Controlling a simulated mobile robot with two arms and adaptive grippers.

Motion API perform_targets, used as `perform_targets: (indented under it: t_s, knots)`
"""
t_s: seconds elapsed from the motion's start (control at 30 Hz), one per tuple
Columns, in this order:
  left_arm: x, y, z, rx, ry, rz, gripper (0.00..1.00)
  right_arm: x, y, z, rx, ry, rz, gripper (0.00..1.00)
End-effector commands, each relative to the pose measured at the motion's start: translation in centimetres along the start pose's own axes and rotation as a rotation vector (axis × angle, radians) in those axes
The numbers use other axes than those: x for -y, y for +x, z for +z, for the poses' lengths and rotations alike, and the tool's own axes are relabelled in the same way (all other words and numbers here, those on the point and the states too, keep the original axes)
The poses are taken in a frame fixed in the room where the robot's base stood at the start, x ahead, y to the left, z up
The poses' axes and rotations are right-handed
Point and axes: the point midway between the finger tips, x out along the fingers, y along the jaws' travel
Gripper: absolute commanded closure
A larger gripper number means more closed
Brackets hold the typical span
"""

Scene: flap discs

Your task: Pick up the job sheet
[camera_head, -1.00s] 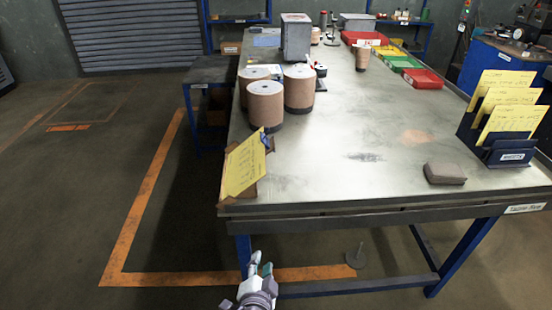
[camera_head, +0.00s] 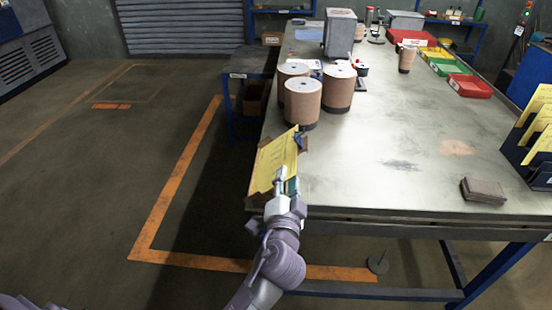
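The job sheet is most likely the yellow sheet (camera_head: 276,155) with handwriting, on a brown board at the left front corner of the workbench (camera_head: 400,195). It is tilted and leans out over the bench's left edge. My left gripper (camera_head: 287,180) is at the sheet's lower right part and overlaps it in the picture. Its two fingers look slightly apart, with nothing clearly held between them. Whether they touch the sheet or board is not clear. My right gripper is not in view.
Several brown cylinders (camera_head: 303,102) stand on the bench just behind the sheet. A grey-brown block (camera_head: 483,190) lies near the front right. A dark rack (camera_head: 530,160) with yellow sheets stands at the right edge. The front middle of the bench is clear.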

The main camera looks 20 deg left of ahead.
Motion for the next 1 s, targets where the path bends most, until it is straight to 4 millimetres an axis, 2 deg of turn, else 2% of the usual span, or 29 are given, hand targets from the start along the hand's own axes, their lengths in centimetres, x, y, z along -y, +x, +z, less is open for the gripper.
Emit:
perform_targets:
  t_s: [0.17,0.3,0.6,0.67,0.8,1.0]
  knots:
    - [0.2,2.7,-0.8,-0.001,0.003,-0.002,0.67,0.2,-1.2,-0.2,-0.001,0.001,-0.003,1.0]
    - [-0.1,4.4,-0.6,-0.001,0.002,0.0,0.67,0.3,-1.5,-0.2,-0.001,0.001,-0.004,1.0]
    - [-0.2,4.9,-0.5,0.0,-0.001,0.001,0.67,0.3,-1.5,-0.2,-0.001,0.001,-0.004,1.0]
    - [-0.2,4.9,-0.5,0.0,-0.001,0.001,0.75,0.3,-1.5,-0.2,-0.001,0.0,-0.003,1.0]
    - [-0.2,4.9,-0.5,0.0,0.0,0.001,0.98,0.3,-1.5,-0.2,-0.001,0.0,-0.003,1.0]
    - [-0.2,4.9,-0.5,0.0,0.0,0.001,1.0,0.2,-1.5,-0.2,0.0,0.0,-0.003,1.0]
